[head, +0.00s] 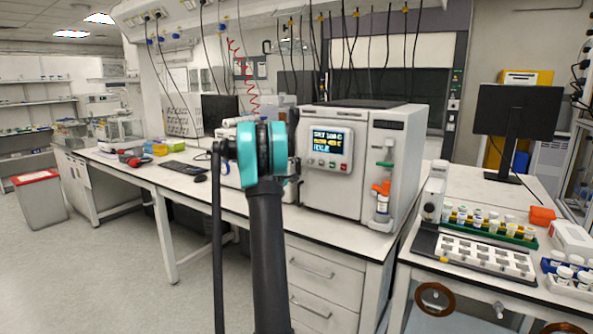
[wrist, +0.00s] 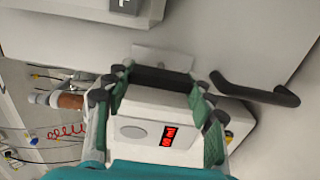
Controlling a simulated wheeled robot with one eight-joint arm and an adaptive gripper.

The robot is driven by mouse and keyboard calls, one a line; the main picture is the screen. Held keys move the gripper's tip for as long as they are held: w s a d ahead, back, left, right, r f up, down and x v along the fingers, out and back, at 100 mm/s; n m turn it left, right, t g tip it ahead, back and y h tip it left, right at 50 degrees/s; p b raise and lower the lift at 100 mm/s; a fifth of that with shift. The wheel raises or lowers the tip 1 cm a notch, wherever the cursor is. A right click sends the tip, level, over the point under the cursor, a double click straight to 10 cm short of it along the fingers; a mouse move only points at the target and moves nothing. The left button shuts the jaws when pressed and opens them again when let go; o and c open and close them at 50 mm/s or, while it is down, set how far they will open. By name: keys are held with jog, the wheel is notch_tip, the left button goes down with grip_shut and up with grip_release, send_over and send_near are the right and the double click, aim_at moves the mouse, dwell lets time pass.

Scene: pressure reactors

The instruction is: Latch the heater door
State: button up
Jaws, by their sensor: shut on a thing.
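In the wrist view, the two green and dark fingers of my gripper (wrist: 162,86) are closed on the ends of a dark bar (wrist: 160,75). The bar lies against a small pale plate on a light grey panel (wrist: 200,45). I cannot tell whether this panel is the heater door or whether it is latched. A black handle (wrist: 258,92) sits on the panel to the right. A white unit with a red display (wrist: 168,136) and a round grey button shows between the fingers. In the head view, my arm hides my gripper.
In the head view, a large white cabinet (head: 335,190) has a screen reading IDLE. A clamped bottle (head: 382,203) hangs on its right side. A vial rack (head: 487,228) and tray (head: 485,257) stand at the right. A keyboard (head: 188,168) lies left.

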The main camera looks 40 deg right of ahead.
jog(key=o, duration=1.2)
jog(key=v, duration=1.2)
jog(key=shift+f, duration=0.1)
jog(key=shift+s, duration=0.1)
